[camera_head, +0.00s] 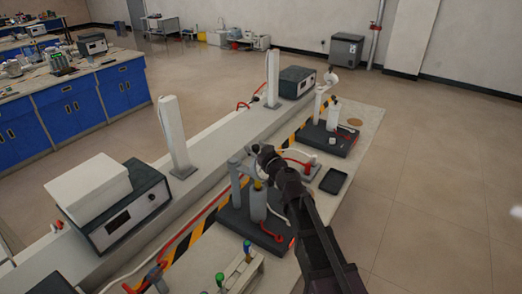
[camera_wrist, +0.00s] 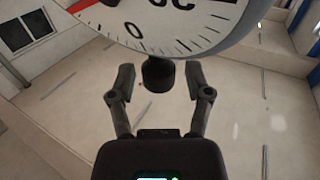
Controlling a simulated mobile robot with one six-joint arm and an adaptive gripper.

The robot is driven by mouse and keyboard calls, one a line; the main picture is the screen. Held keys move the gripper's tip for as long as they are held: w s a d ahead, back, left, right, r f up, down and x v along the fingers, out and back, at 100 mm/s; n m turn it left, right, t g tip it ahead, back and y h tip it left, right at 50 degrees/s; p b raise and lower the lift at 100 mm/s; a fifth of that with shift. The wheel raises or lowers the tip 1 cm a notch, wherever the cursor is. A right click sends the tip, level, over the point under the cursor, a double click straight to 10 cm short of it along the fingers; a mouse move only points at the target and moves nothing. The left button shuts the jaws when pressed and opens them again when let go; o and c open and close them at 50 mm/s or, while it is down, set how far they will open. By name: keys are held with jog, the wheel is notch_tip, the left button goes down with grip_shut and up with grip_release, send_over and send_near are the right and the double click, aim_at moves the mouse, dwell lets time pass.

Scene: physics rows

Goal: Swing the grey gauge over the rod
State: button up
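The gauge fills the top of the wrist view, with its white dial (camera_wrist: 160,35), black numerals and a red pointer. A short dark stem (camera_wrist: 158,75) hangs below the dial. My gripper (camera_wrist: 160,82) has its two fingers spread either side of this stem, with gaps on both sides. In the head view my gripper (camera_head: 264,156) is by the top of a grey post (camera_head: 235,182) on a dark base (camera_head: 233,219). An upright grey cylinder with a yellow top (camera_head: 258,206) stands on that base; I cannot tell if it is the rod. My arm partly hides this station.
A similar station (camera_head: 326,140) stands farther along the bench, with a small black tray (camera_head: 333,181) near it. A meter box (camera_head: 118,210) and white posts (camera_head: 174,135) line the left side. Coloured-capped tubes (camera_head: 247,250) stand in front. Open floor lies right.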

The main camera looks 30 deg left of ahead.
jog(key=shift+d, duration=0.15)
jog(key=v, duration=1.1)
jog(key=shift+s+d, duration=0.2)
jog(key=shift+d, duration=0.15)
dwell(0.5)
